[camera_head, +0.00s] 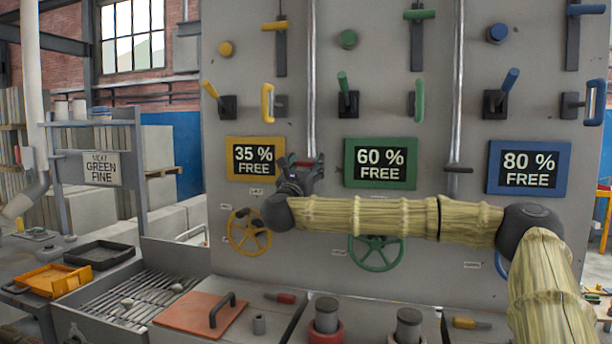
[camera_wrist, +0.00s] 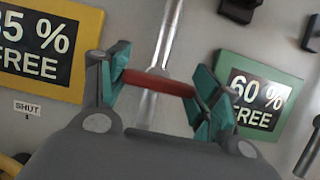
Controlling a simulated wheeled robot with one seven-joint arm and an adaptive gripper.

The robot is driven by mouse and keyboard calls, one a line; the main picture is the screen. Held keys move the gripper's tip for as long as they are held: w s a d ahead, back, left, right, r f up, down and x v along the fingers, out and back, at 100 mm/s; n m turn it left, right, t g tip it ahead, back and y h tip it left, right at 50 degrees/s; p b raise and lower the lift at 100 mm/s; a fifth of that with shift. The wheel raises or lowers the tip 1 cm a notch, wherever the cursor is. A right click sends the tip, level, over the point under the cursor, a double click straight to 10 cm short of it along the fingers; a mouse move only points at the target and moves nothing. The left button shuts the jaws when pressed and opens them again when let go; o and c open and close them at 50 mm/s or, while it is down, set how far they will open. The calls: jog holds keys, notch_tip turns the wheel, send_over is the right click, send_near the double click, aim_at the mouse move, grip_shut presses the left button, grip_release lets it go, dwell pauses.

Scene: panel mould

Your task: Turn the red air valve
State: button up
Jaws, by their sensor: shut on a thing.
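The red air valve (camera_wrist: 158,83) is a short red bar in the wrist view. It lies across the silver pipe (camera_wrist: 163,50), nearly at a right angle to it and slightly tilted. My gripper (camera_wrist: 164,80) has its teal finger pads at the two ends of the red bar and is shut on it. In the head view my gripper (camera_head: 306,172) is against the panel between the yellow 35 % sign (camera_head: 255,159) and the green 60 % sign (camera_head: 380,163).
A yellow handwheel (camera_head: 249,232) and a green handwheel (camera_head: 375,253) sit low on the panel, near my arm. A dark lever (camera_head: 458,169) is on the right pipe. Levers and handles stick out above. A grate (camera_head: 135,297) and an orange lid (camera_head: 200,313) lie below.

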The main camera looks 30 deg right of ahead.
jog(key=shift+d, duration=0.1)
jog(key=o, duration=1)
jog(key=shift+d, duration=0.1)
jog(key=shift+a, duration=0.2)
jog(key=v, duration=1.1)
jog(key=shift+s+a+f, duration=0.15)
jog(key=shift+s+a, duration=0.1)
jog(key=shift+s, duration=0.05)
